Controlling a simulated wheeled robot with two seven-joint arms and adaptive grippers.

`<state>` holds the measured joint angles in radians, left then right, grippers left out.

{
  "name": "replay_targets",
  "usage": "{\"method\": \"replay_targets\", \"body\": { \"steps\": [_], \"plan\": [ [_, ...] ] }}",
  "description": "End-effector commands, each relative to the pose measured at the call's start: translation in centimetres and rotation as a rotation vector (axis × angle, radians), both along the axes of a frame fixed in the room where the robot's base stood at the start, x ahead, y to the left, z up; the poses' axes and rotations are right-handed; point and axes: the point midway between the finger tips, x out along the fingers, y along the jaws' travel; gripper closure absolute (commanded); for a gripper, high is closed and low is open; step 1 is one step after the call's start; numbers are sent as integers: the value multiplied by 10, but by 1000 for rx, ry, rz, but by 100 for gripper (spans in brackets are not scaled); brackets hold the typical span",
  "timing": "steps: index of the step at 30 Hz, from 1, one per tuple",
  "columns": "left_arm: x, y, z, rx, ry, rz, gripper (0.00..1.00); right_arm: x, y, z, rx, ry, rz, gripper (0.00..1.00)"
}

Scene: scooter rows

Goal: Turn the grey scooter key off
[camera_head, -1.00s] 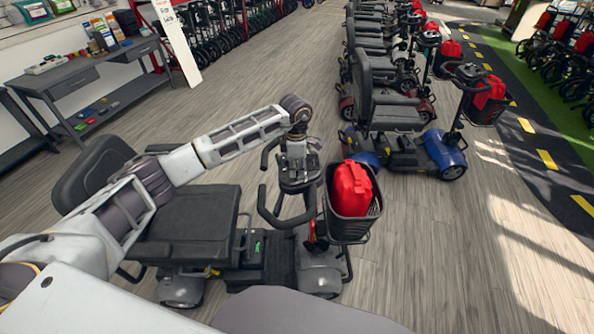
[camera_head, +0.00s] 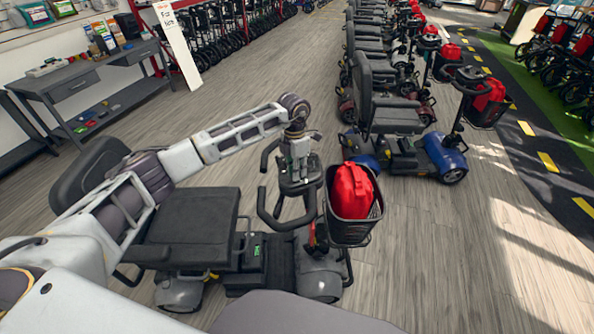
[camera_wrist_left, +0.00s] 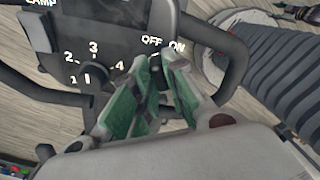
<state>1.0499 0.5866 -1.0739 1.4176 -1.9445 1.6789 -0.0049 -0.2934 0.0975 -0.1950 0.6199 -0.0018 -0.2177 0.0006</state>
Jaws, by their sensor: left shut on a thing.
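The grey scooter (camera_head: 318,283) stands just in front of me, with its black seat at left and its handlebar and control panel at right. My left gripper (camera_head: 299,178) reaches down onto the panel between the handlebar grips. In the left wrist view, my gripper's green-padded fingers (camera_wrist_left: 160,68) close together at the panel (camera_wrist_left: 118,25), just below the OFF and ON labels. They are shut on the scooter key, which is mostly hidden between the fingertips. I cannot tell which label the key points to. My right gripper is not in view.
A dial (camera_wrist_left: 91,75) numbered 1 to 4 is left of the fingers. A basket (camera_head: 349,228) with a red bag (camera_head: 351,190) hangs at the scooter's front. A blue scooter (camera_head: 441,152) stands beyond, with several more behind. A grey workbench (camera_head: 100,75) stands at far left.

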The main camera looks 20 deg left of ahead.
Motion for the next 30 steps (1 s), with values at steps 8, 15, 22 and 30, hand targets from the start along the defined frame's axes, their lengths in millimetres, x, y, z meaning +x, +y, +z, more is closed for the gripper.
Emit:
{"method": "replay_targets", "body": {
  "steps": [8, 15, 22, 30],
  "plan": [
    [1, 1, 1, 0, 0, 10, 100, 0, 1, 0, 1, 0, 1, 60],
    [1, 1, 1, 0, 0, 9, 69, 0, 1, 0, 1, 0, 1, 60],
    [0, 0, 0, -1, 0, 7, 64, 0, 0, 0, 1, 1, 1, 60],
    [1, 0, 4, -1, 0, 7, 64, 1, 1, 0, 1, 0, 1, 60]
  ]
}}
